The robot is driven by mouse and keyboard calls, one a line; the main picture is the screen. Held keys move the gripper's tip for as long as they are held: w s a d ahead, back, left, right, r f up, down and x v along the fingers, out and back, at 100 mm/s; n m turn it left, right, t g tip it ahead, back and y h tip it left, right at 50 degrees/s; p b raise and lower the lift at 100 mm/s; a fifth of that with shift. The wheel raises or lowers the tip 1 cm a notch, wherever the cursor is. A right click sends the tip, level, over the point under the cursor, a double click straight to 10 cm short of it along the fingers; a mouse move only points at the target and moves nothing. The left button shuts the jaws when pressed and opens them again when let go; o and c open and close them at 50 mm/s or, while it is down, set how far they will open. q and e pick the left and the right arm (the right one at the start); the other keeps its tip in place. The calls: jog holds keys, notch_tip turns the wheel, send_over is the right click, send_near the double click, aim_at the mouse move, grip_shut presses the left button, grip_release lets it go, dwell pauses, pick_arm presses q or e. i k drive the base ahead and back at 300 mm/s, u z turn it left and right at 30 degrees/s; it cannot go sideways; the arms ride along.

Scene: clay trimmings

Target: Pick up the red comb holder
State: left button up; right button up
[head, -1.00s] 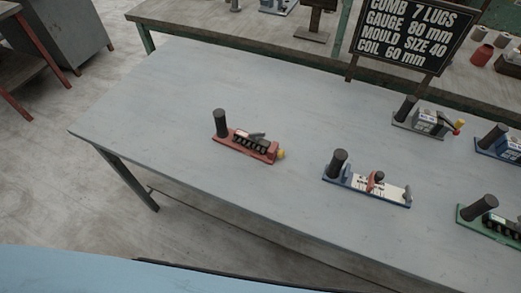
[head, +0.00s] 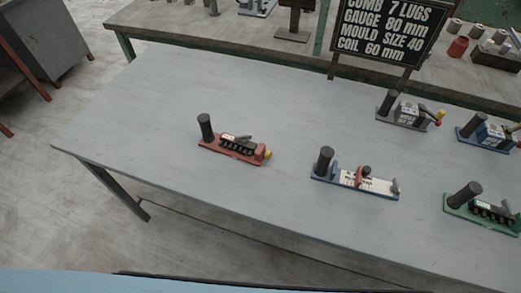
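The red comb holder (head: 232,150) lies on the grey table, left of the other devices. It has a red base, an upright dark cylindrical handle at its left end, a row of black lugs, a grey lever on top and a yellow knob at its right end. Nothing touches it. Neither of my grippers shows in the head view.
The grey table (head: 150,110) is clear around the red holder. A blue-based device (head: 382,190), a green one (head: 470,208), a grey one (head: 392,120) and another blue one (head: 475,139) stand to the right. A black sign (head: 388,30) stands behind, before a back bench (head: 180,22).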

aim_at(226, 144)
jog(key=k, duration=0.5)
jog(key=u, duration=1.75)
jog(key=i, duration=1)
jog(key=z, duration=2.25)
